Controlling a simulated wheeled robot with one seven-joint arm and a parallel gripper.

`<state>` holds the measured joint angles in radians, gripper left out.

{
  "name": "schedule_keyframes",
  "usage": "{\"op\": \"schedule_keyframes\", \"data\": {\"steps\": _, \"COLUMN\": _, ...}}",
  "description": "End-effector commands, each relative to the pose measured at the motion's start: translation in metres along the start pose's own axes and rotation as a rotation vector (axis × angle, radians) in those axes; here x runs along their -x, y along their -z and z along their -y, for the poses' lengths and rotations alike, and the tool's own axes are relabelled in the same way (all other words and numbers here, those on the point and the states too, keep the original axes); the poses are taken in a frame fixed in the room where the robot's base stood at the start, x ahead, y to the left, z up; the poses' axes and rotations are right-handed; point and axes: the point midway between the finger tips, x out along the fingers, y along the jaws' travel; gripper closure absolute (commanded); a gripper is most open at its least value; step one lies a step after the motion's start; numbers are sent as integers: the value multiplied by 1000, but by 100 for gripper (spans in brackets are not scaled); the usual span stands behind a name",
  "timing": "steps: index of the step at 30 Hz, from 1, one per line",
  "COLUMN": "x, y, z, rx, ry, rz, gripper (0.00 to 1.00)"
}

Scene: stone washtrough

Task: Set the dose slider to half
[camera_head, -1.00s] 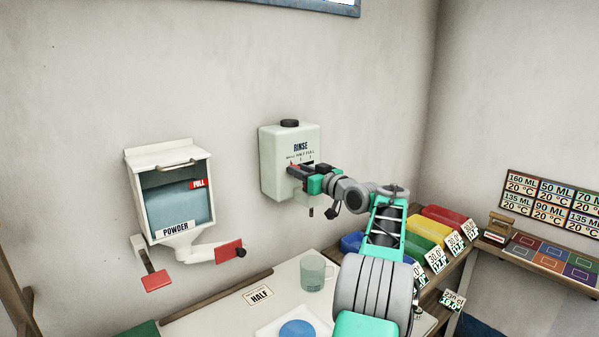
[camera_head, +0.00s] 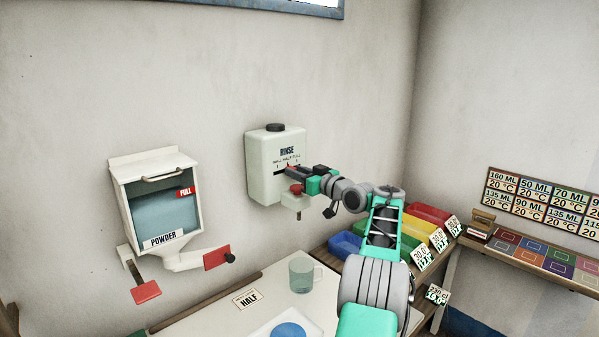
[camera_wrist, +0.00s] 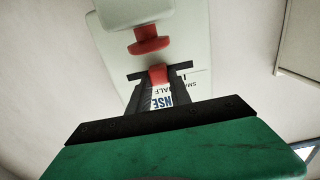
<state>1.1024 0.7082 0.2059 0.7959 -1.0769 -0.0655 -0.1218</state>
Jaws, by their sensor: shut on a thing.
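The rinse dispenser (camera_head: 262,150) is a pale box with a black cap on the wall, marked RINSE, with small, half and full marks above a dark slot. Its red dose slider (camera_head: 290,166) shows at the slot, near the half mark; the exact setting is hard to read. My gripper (camera_head: 289,171) is shut on the slider. In the wrist view the red slider (camera_wrist: 158,75) sits between my fingertips (camera_wrist: 158,78), and the fingers partly hide the lettering. A red button (camera_head: 296,188) is below the slot, by the spout.
A powder dispenser (camera_head: 150,176) with red paddles hangs at left. Below, a clear mug (camera_head: 301,274), a HALF card (camera_head: 247,299) and a blue disc (camera_head: 288,331) are on the white counter (camera_head: 205,322). Coloured bins (camera_head: 414,229) stand right, behind my arm.

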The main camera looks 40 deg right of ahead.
Motion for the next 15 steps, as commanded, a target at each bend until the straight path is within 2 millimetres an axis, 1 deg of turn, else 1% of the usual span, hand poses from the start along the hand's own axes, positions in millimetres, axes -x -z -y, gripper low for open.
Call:
{"op": "schedule_keyframes", "data": {"steps": 1, "x": 0, "y": 1, "z": 0, "rx": 2, "ry": 1, "rz": -2, "gripper": 74}}
{"op": "schedule_keyframes", "data": {"steps": 9, "x": 1, "y": 1, "z": -1, "rx": 1, "ry": -1, "rz": -1, "gripper": 53}}
{"op": "schedule_keyframes", "data": {"steps": 15, "x": 1, "y": 0, "z": -1, "rx": 1, "ry": -2, "rz": -1, "gripper": 53}}
